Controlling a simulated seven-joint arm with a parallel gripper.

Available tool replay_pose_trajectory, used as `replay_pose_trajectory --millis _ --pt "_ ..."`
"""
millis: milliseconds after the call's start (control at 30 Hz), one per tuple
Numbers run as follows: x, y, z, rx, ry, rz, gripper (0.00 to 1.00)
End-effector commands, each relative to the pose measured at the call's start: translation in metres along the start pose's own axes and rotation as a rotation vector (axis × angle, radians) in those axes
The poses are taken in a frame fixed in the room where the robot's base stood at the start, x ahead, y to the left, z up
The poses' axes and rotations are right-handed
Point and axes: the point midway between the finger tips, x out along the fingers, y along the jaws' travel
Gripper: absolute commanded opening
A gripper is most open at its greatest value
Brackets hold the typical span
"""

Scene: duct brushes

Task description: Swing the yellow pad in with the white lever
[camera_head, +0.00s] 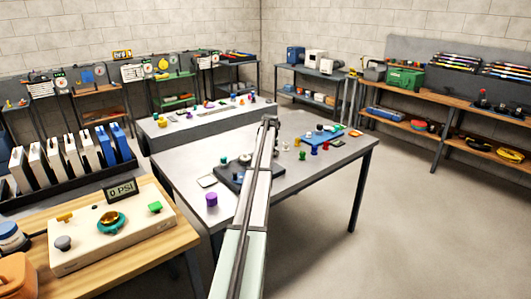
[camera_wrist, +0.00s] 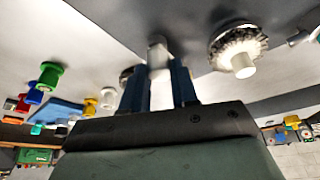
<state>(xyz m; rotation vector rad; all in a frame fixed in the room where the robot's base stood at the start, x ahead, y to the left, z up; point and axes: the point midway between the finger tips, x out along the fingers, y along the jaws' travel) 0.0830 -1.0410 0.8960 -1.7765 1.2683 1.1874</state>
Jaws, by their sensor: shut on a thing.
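In the wrist view, my gripper (camera_wrist: 160,68) is shut on a white cylindrical piece (camera_wrist: 157,50), held between the two blue-grey fingertips. I cannot tell whether this is the white lever. A round bristled brush with a white stub handle (camera_wrist: 243,66) is to its right, apart from the fingers. Another dark bristled rim (camera_wrist: 126,74) shows partly behind the left finger. In the head view, my gripper (camera_head: 269,122) is over the far part of the grey table, and the arm hides what it holds. I cannot make out the yellow pad with certainty; a small yellow knob (camera_wrist: 91,104) is at left.
In the head view, a blue tray (camera_head: 325,136) with several coloured knobs lies on the grey table (camera_head: 180,165), right of my arm. A dark plate (camera_head: 229,178) is partly behind the arm. A purple cylinder (camera_head: 211,199) stands near the table's front-left edge.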

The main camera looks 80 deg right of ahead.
Motion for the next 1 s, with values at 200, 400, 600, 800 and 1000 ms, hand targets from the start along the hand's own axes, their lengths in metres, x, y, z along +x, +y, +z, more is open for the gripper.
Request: replay_pose_trajectory --millis 200,400,600,800,1000 --pt "0.0002 0.0032 -0.0016 -0.188 0.001 -0.079 0.00" --pt "0.0005 0.0036 -0.0024 -0.362 0.001 -0.152 0.00" --pt "0.0007 0.0049 -0.0029 -0.523 0.001 -0.218 0.00" --pt "0.0009 0.0054 -0.0031 -0.651 0.001 -0.270 0.00" --pt "0.0009 0.0052 -0.0032 -0.737 0.002 -0.305 0.00"
